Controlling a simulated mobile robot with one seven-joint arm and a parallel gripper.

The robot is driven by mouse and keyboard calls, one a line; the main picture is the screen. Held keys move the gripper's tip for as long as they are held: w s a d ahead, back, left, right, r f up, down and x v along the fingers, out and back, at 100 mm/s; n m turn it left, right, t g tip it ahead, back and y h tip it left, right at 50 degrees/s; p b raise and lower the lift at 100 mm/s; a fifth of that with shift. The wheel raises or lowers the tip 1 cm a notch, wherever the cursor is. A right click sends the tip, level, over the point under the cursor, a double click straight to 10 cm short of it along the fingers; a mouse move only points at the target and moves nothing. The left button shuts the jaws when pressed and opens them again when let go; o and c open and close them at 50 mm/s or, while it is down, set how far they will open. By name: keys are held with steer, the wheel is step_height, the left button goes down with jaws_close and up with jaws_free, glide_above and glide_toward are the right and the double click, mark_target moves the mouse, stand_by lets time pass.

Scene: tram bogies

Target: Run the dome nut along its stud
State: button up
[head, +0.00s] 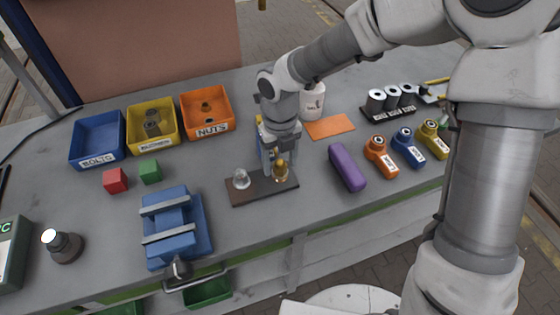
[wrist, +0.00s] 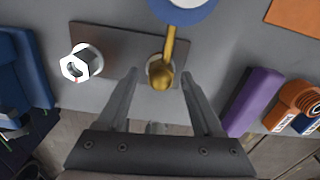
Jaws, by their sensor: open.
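A dark brown plate (head: 262,190) lies near the bench's front edge and carries two upright fittings. The right one, the brass dome nut (head: 281,174), shows in the wrist view (wrist: 160,76) between my fingertips. The left one is a silver hex nut (head: 241,179), also clear in the wrist view (wrist: 76,64). My gripper (head: 276,163) points down over the right fitting. In the wrist view its two fingers (wrist: 160,78) are spread, with a gap on each side of the brass nut. The stud under the nut is hidden.
A blue vise (head: 176,226) stands left of the plate, a purple block (head: 346,167) to its right. A blue round thing (wrist: 184,10) with a brass-coloured bar lies beyond the nut. Bins, a white mug (head: 313,101) and an orange sheet (head: 329,126) are farther back.

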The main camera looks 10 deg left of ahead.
jaws_close()
stand_by(0.3)
steer(key=shift+m, duration=0.3)
